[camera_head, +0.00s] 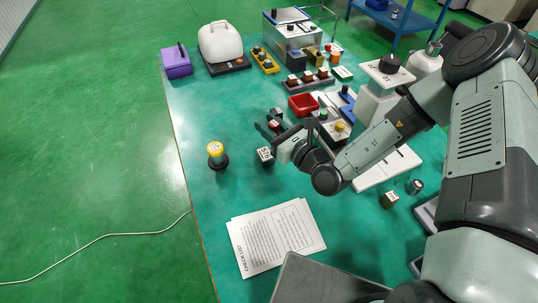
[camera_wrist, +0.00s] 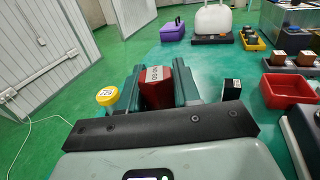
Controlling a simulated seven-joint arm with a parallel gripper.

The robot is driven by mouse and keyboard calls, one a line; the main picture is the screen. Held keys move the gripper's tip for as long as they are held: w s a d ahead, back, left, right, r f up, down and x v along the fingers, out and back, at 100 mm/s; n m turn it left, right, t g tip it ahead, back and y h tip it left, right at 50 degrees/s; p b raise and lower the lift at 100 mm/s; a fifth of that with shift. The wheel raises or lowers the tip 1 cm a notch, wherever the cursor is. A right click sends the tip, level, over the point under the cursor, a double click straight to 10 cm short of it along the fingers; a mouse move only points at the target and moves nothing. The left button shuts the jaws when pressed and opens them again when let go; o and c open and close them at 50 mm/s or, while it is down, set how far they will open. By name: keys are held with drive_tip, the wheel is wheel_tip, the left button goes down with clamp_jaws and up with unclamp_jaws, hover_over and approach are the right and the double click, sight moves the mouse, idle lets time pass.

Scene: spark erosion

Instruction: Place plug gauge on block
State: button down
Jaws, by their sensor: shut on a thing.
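My gripper (camera_head: 271,122) is above the middle of the green table, shut on a red piece with a white label. I take this as the plug gauge; it sits between the two dark fingers in the wrist view (camera_wrist: 157,88), and its lower part is hidden. A small black block with a white label (camera_head: 265,156) stands on the table just below my gripper in the head view. Another dark labelled block (camera_head: 389,200) stands at the right; which block the task means is unclear.
A yellow-topped round piece (camera_head: 216,150) stands left of my gripper. A printed sheet (camera_head: 275,237) lies in front. A red bin (camera_head: 303,104), a rack of small blocks (camera_head: 308,80) and a purple case (camera_head: 176,62) are farther back. The table's left middle is mostly clear.

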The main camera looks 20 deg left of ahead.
drive_tip(key=w+a+r+g, duration=0.1)
drive_tip(key=w+a, duration=0.1)
drive_tip(key=a, duration=0.1)
hover_over(261, 150)
wheel_tip(261, 150, down, 5)
drive_tip(key=shift+n, duration=0.4)
drive_tip(key=shift+f, duration=2.15)
drive_tip(key=shift+f, duration=0.1)
drive_tip(key=c, duration=0.8)
unclamp_jaws()
